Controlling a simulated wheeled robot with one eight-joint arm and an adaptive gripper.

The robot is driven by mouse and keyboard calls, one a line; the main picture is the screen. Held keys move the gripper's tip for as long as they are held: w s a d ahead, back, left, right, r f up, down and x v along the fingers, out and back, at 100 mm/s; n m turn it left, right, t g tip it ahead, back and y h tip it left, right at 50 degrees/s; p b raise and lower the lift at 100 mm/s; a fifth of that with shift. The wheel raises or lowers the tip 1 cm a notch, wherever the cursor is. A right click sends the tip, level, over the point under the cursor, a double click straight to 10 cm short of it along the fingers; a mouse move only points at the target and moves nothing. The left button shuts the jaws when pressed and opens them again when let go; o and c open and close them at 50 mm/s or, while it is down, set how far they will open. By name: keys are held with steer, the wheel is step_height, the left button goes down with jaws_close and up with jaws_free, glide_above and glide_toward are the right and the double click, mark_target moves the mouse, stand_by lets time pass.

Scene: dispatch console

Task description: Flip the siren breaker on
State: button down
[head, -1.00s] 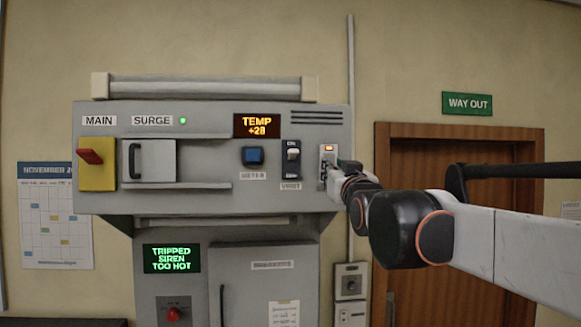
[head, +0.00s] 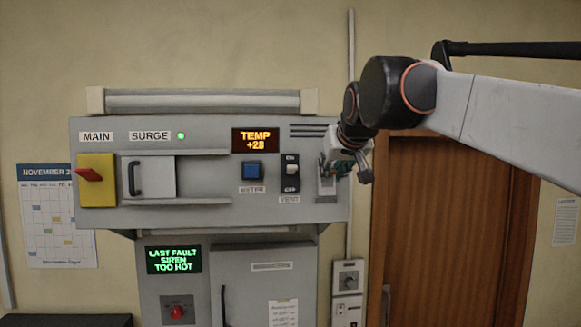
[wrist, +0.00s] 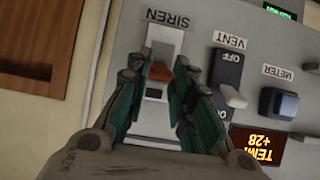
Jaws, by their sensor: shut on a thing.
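The siren breaker (wrist: 164,39) is a pale plate under the upside-down SIREN label in the wrist view. Its orange-brown lever (wrist: 160,72) lies between my teal fingers. My gripper (wrist: 158,68) is shut on that lever. In the head view my gripper (head: 342,165) is at the panel's right end and covers the upper part of the siren breaker (head: 326,188). The lever's exact position is hard to tell there. The green-lettered screen (head: 173,260) reads LAST FAULT SIREN TOO HOT.
Beside the siren breaker are the vent switch (head: 291,173) and the blue meter button (head: 252,171). Further left are the surge cover (head: 153,176) and the red main lever (head: 89,174). The amber display (head: 255,141) reads TEMP +28. A brown door (head: 440,230) stands to the right.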

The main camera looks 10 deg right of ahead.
steer(key=shift+w+r+g, duration=0.1)
steer(key=shift+g, duration=0.2)
stand_by(0.4)
steer(key=c, duration=1.4)
jaws_free()
steer(key=shift+w, duration=0.1)
steer(key=v, duration=1.2)
steer(key=s+f+g+b, duration=0.1)
steer(key=s+f+b, duration=0.7)
steer(key=f, duration=2.1)
steer(key=s+f+g+b, duration=0.1)
steer(key=s+f+b, duration=0.7)
steer(key=f+b, duration=1.2)
steer(key=s+f+g+b, duration=0.2)
steer(key=s+f+b, duration=0.6)
steer(key=f, duration=3.1)
steer(key=b, duration=0.6)
steer(key=shift+f, duration=0.2)
